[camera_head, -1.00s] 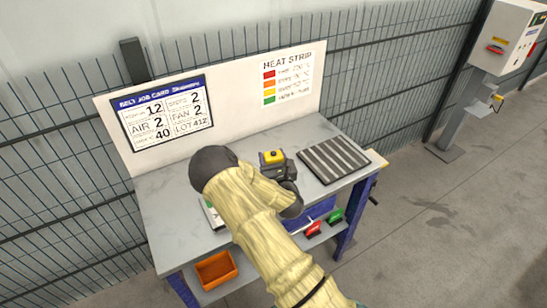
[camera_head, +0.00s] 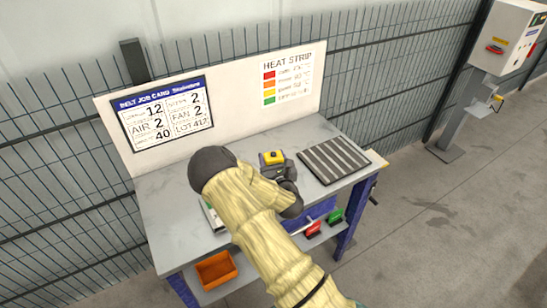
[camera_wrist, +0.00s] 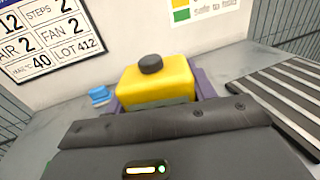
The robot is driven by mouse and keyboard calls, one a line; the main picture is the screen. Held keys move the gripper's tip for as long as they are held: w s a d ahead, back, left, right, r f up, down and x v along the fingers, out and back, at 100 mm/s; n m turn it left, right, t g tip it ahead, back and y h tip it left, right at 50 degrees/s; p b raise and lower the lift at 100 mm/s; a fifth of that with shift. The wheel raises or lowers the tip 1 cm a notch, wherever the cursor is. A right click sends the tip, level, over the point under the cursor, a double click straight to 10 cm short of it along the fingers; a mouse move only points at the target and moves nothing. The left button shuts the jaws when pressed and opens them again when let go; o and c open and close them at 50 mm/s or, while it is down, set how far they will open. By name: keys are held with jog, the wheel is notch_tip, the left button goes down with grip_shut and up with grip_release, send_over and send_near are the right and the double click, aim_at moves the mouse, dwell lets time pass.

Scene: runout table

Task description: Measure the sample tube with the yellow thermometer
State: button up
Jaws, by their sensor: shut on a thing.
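The yellow thermometer (camera_head: 274,157), a boxy yellow body with a dark round knob on top, is held in my gripper (camera_head: 272,162) above the table. In the wrist view the yellow thermometer (camera_wrist: 158,82) sits upright between the purple fingers of my gripper (camera_wrist: 160,98), which is shut on it. Its lower part is hidden behind the gripper body. I cannot make out a sample tube in either view; my arm covers the middle of the table.
The grey worktable (camera_head: 172,220) has a ribbed dark rack (camera_head: 334,160) at right. A white-and-green item (camera_head: 211,214) is partly behind my arm. A small blue object (camera_wrist: 100,96) stands left of the thermometer. Below are an orange bin (camera_head: 215,269) and red (camera_head: 313,229) and green (camera_head: 335,216) items.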

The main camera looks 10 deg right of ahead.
jog(key=shift+w+r+p, duration=0.1)
jog(key=shift+r+p, duration=1.7)
jog(key=shift+r, duration=1.7)
